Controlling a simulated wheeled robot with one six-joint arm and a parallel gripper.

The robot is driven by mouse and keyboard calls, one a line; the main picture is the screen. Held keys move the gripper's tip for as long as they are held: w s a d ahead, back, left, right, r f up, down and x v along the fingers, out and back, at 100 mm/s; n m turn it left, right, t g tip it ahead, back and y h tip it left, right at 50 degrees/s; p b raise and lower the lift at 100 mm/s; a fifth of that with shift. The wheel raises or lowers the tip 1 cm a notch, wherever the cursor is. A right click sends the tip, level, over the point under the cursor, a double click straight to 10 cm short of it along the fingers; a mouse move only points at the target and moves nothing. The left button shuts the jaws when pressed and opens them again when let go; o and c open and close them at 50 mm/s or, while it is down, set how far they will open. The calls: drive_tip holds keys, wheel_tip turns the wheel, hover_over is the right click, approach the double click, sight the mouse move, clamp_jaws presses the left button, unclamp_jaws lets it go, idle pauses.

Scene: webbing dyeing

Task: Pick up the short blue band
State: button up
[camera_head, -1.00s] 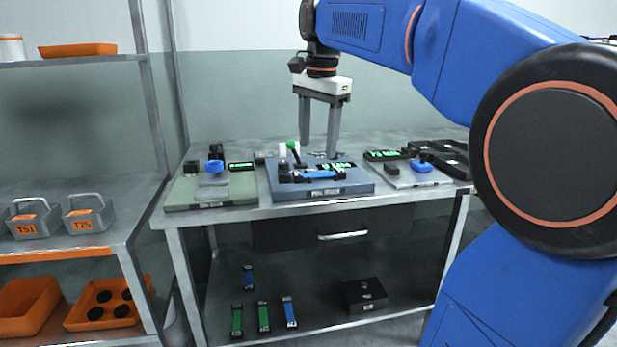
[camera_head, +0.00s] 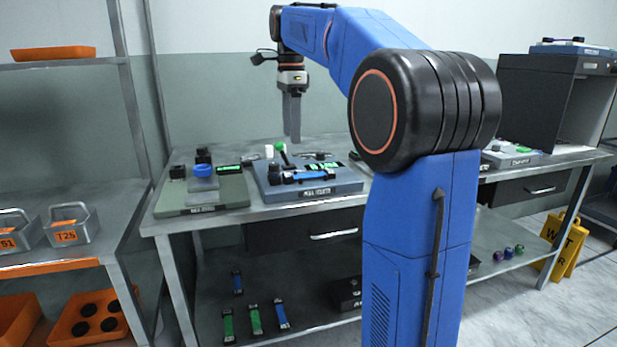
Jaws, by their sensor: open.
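The short blue band (camera_head: 238,283) with dark ends lies on the lower shelf under the worktable, behind the other bands. A longer blue band (camera_head: 282,315) and two green bands (camera_head: 255,319) lie in front of it. Another blue band (camera_head: 307,175) lies across the blue-grey device on the tabletop. My gripper (camera_head: 294,138) points down above the back of the worktable, far above the lower shelf. Its fingers appear edge-on, overlapping; it is open and holds nothing visible.
The worktable (camera_head: 155,218) overhangs the lower shelf, with a drawer (camera_head: 300,229) beneath its top. My arm hides part of a black box (camera_head: 347,293) on the shelf. A rack with metal caddies (camera_head: 72,225) and orange bins stands left. A yellow wet-floor sign (camera_head: 562,248) stands right.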

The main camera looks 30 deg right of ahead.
hover_over(290, 174)
drive_tip(key=f, duration=0.6)
drive_tip(key=shift+s+d+f, duration=0.25)
drive_tip(key=shift+s+f, duration=0.05)
drive_tip(key=shift+s, duration=0.05)
drive_tip(key=shift+w+a+f, duration=0.1)
drive_tip(key=shift+a+f, duration=0.05)
drive_tip(key=shift+f, duration=1.15)
drive_tip(key=shift+w+a+f, duration=0.1)
drive_tip(key=shift+f, duration=1.2)
drive_tip(key=c, duration=1.2)
drive_tip(key=shift+r, duration=0.1)
drive_tip(key=shift+c, duration=0.2)
